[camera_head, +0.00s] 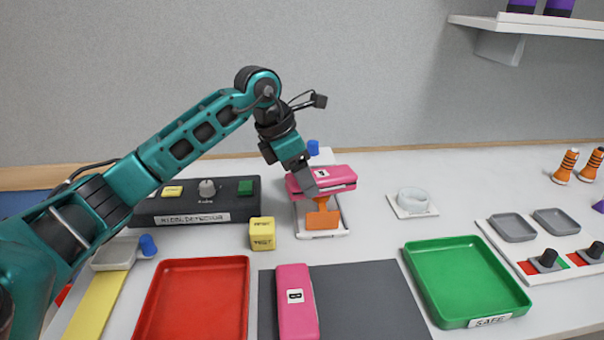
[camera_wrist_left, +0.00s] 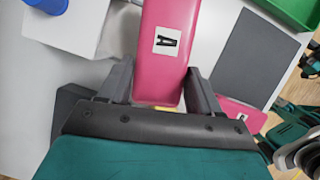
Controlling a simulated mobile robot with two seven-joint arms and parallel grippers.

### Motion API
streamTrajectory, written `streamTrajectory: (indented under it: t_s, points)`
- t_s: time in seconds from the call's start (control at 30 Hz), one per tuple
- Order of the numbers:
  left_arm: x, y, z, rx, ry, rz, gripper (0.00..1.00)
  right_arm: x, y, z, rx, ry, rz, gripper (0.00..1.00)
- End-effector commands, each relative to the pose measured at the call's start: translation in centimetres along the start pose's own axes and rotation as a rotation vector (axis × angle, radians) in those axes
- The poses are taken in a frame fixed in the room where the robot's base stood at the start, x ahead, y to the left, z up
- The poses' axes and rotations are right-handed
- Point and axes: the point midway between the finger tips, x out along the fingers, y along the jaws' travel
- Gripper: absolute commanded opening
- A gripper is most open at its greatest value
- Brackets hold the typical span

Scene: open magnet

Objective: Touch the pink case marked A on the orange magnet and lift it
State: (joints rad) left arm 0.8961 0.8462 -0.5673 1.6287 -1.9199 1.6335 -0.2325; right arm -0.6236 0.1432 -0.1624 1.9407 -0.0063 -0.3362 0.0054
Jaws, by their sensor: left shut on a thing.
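The pink case marked A (camera_wrist_left: 168,45) lies between the two fingers of my left gripper (camera_wrist_left: 157,90), with its label facing the left wrist camera. In the head view the same pink case (camera_head: 335,179) is at the back middle, slightly tilted. My left gripper (camera_head: 305,180) comes down over it from above and is shut on it. The orange magnet (camera_head: 322,218) stands directly below the case on a white base; the case's underside meets or nearly meets its top, and I cannot tell if they touch. My right gripper is not in view.
A second pink case, marked B (camera_head: 296,310), lies on the dark grey mat (camera_head: 375,300). A yellow block (camera_head: 262,233) stands left of the magnet. A red tray (camera_head: 195,300), a green tray (camera_head: 465,280) and a dark detector box (camera_head: 195,203) are around. A white dish (camera_head: 412,200) sits right.

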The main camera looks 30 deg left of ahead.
Motion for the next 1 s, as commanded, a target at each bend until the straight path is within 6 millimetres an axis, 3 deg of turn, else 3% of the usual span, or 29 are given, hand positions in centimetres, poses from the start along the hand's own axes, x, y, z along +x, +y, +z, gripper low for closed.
streamTrajectory:
  t_s: [1.0]
  points:
    - [-1.1, 0.0, 0.5, 0.0, 0.0, 0.0, 0.31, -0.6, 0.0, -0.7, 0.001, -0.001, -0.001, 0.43]
